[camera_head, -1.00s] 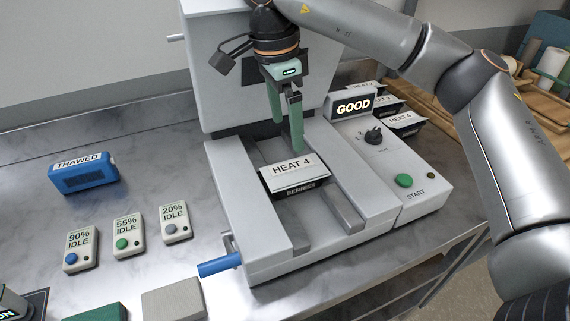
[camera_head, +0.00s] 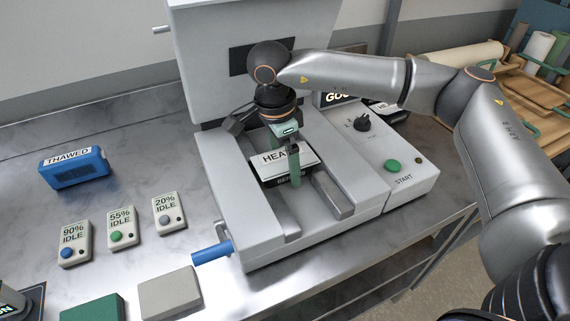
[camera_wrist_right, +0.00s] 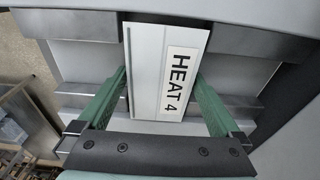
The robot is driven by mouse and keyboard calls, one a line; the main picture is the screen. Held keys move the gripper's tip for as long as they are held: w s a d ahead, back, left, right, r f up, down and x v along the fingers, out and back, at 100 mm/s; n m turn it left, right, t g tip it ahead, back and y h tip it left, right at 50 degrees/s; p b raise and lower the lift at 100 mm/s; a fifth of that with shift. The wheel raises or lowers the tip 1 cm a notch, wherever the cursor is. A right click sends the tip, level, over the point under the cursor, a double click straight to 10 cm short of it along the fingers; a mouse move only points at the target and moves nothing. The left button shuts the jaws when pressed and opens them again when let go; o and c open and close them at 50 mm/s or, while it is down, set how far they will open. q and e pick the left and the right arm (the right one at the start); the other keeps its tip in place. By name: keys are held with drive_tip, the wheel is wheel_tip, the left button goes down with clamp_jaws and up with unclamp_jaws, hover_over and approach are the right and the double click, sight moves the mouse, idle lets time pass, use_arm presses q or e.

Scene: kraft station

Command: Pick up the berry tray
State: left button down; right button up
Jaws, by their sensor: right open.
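The berry tray (camera_head: 269,171) is a black tray with a white lid labelled HEAT 4. It sits in the channel of the grey machine (camera_head: 222,181). In the right wrist view the tray's white top (camera_wrist_right: 150,70) lies between the two green fingers. My right gripper (camera_head: 284,165) is over the tray, pointing down, with one finger in front of the tray's near side. Its open fingers also show in the right wrist view (camera_wrist_right: 160,98), one on each side of the tray, with small gaps visible. The left gripper is not clearly visible.
Idle tags and a blue THAWED box (camera_head: 75,168) lie left.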

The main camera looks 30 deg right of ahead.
drive_tip(key=c, duration=1.2)
drive_tip(key=shift+r, duration=0.1)
